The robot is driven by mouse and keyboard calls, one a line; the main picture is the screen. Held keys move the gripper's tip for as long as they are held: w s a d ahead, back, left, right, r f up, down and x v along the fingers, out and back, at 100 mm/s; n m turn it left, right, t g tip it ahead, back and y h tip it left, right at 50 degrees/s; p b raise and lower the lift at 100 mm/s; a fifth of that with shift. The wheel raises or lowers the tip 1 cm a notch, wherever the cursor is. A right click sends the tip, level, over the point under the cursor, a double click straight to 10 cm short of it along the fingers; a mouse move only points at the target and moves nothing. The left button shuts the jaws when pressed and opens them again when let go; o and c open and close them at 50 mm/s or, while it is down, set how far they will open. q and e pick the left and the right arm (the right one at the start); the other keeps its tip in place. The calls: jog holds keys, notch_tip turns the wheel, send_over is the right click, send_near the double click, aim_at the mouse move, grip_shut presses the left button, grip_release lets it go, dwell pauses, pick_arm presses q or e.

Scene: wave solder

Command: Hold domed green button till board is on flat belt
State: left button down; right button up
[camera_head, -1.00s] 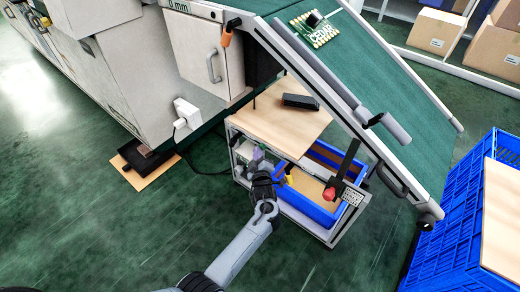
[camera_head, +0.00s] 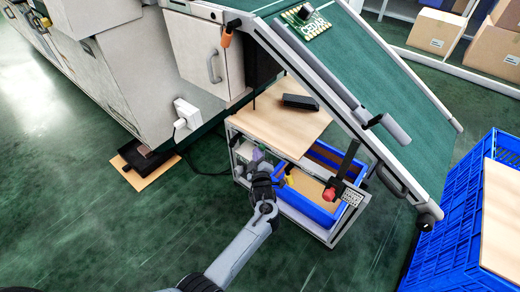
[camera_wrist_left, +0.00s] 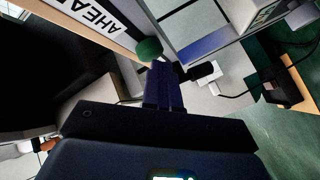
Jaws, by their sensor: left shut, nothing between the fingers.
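The green circuit board (camera_head: 303,20) with gold edge pads lies on the sloped green belt (camera_head: 375,70), near its upper end at the top of the head view. My left gripper (camera_head: 259,163) is shut and empty, in front of the small wheeled cart. In the left wrist view, the domed green button (camera_wrist_left: 149,49) sits on a panel edge beside the AHEAD label. My left fingertips (camera_wrist_left: 163,70) are right at the button and overlap its lower edge; the exact contact is hard to see. My right gripper is not in view.
The cart has a wooden top (camera_head: 270,128) with a black block (camera_head: 300,102), and a blue bin (camera_head: 310,205) below. A red knob (camera_head: 329,194) is on its right side. A blue crate (camera_head: 450,235) stands at right. The floor at left is open.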

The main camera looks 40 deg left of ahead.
pick_arm(q)
jog(key=shift+s+p, duration=0.6)
jog(key=shift+s, duration=0.15)
jog(key=shift+s+a+p, duration=0.2)
jog(key=shift+s+p, duration=1.95)
jog(key=shift+s, duration=0.35)
